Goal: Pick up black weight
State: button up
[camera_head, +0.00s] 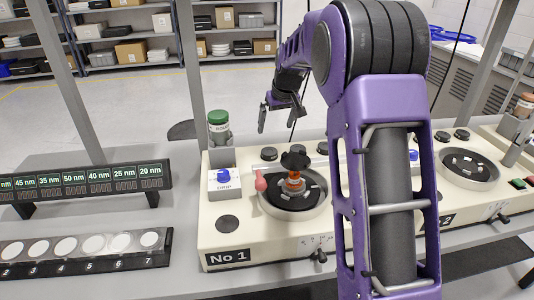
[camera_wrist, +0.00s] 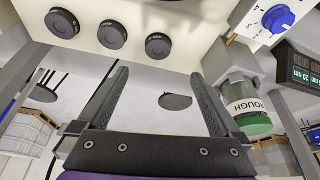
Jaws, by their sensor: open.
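Several black round weights sit along the back of the cream machine marked No 1. One black weight (camera_head: 269,153) is at the left, and another (camera_head: 322,148) is at the right. In the wrist view, three black discs with faint markings show in a row: left (camera_wrist: 62,22), middle (camera_wrist: 112,34) and right (camera_wrist: 158,45). My gripper (camera_head: 278,116) hangs behind and above the machine's back edge. Its fingers are apart and empty, and in the wrist view the gripper (camera_wrist: 158,72) points toward the discs without touching them.
A green-capped bottle (camera_head: 218,128) stands at the machine's back left corner, close to the right finger in the wrist view (camera_wrist: 247,105). A black-topped orange fixture (camera_head: 293,182) stands on the round plate. Grey posts (camera_head: 187,75) rise behind. A stool seat (camera_head: 183,130) is beyond.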

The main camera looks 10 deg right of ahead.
send_over(270, 152)
jog(key=s, duration=0.3)
jog(key=f, duration=0.8)
jog(key=shift+w, duration=0.25)
jog(key=shift+d+x, duration=0.2)
jog(key=shift+x, duration=2.4)
jog(key=shift+w, duration=0.1)
grip_shut()
